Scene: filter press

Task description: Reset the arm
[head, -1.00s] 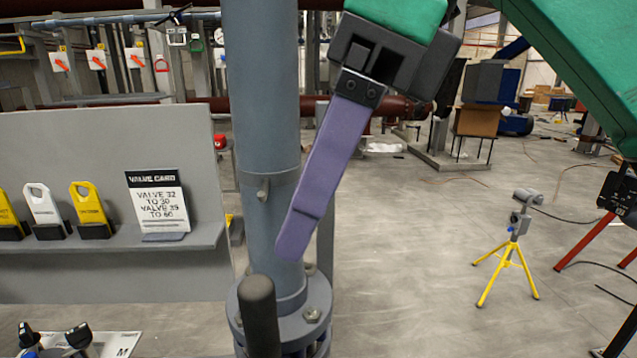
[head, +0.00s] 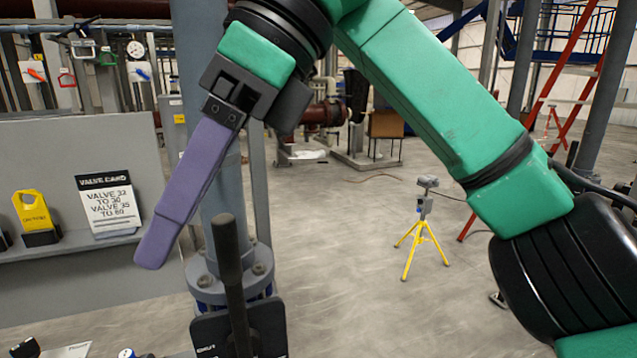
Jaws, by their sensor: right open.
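My right arm comes in from the right and bends over at the top of the head view. Its gripper (head: 152,256) points down and left, with one purple finger seen edge-on and the other hidden behind it. It is open, and I see nothing held in it. The finger crosses in front of the grey pipe (head: 228,190), its tip left of the pipe. A dark lever handle (head: 230,260) stands upright below and right of the finger, apart from it in the picture. My left gripper is not in view.
A grey panel with a shelf (head: 100,245) stands at left. It bears a valve card (head: 108,205) and a yellow tag (head: 33,210). A yellow tripod (head: 423,245) stands on open floor right of the pipe. A red ladder (head: 565,80) is at back right.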

